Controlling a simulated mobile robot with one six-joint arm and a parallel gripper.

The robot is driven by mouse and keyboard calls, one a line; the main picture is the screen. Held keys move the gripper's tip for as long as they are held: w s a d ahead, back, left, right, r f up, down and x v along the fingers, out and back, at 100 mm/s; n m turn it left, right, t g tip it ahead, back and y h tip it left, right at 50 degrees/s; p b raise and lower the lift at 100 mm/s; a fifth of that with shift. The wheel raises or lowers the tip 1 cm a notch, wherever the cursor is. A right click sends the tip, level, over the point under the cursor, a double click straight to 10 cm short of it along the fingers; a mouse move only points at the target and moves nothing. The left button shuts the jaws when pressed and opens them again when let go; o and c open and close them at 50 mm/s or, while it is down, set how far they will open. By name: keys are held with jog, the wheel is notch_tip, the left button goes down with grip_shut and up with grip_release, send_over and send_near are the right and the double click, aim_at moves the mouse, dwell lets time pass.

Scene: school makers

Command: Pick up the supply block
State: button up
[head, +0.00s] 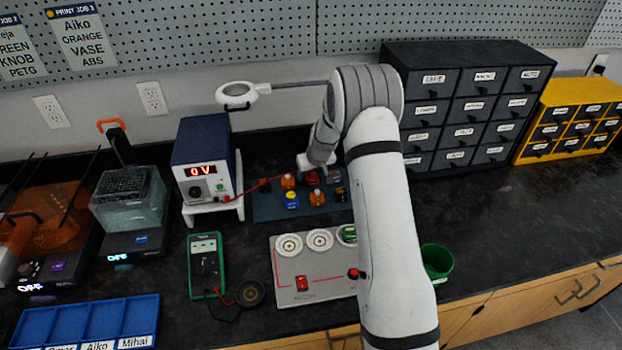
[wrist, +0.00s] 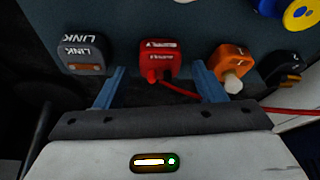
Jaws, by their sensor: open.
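The supply block (wrist: 158,62) is red, with upside-down white lettering and a red lead, and sits on the dark blue mat (wrist: 130,20) in the wrist view. My gripper (wrist: 157,78) is open, its two blue fingers apart. The block appears between and just beyond the fingertips, with nothing gripped; the height gap is hard to judge. In the head view, a red block (head: 312,178) shows on the mat (head: 265,208) beside my wrist, and my fingers are hidden.
A grey LINK block (wrist: 82,55) lies left of the supply block and an orange block (wrist: 230,65) close on its right. A power supply (head: 203,165), a grey board with round sockets (head: 300,268), a multimeter (head: 205,265) and a green cup (head: 437,262) stand around. Dark drawers (head: 460,105) stand behind.

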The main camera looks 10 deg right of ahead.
jog(key=c, duration=1.1)
